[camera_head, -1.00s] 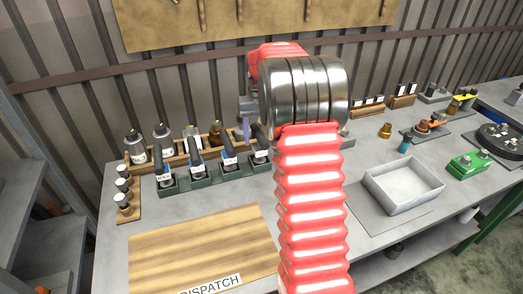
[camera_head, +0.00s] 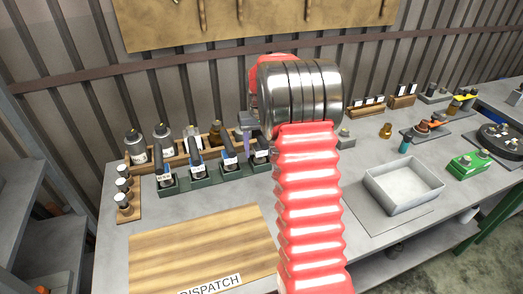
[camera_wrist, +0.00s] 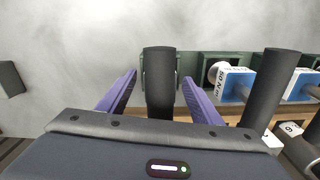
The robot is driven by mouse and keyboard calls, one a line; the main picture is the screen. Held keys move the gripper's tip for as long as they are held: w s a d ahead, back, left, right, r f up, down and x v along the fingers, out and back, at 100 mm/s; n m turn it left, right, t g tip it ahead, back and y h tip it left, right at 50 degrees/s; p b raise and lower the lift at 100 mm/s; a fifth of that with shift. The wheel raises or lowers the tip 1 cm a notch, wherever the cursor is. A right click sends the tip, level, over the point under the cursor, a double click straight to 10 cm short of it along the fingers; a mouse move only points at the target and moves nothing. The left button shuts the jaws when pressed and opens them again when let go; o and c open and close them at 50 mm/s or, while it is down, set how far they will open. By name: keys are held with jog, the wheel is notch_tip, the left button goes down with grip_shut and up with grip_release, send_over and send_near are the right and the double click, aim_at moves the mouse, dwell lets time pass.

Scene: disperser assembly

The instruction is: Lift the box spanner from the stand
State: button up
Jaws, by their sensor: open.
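A dark green stand (camera_head: 203,184) holds a row of upright black-handled tools on the bench. The tool at its right end (camera_head: 261,150), probably the box spanner, is partly behind my arm. In the wrist view, its thick black handle (camera_wrist: 160,84) rises from the end of the stand (camera_wrist: 206,62). My gripper (camera_wrist: 160,76) is open, with one purple finger on each side of this handle and a visible gap on both sides. In the head view only part of my gripper (camera_head: 246,121) shows above the right end of the stand. The tool's lower end is hidden.
Neighbouring tools with blue bodies (camera_wrist: 235,86) stand close beside the right finger in the wrist view. A wooden rack with bottles (camera_head: 180,160) is behind the stand. A wooden dispatch board (camera_head: 200,247) lies in front. A grey tray (camera_head: 403,186) is to the right.

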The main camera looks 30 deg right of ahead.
jog(key=shift+c, duration=0.4)
grip_shut()
dwell(0.5)
jog(key=shift+r, duration=0.15)
notch_tip(320, 180, up, 10)
jog(key=shift+f, duration=0.1)
dwell(0.5)
dwell(0.4)
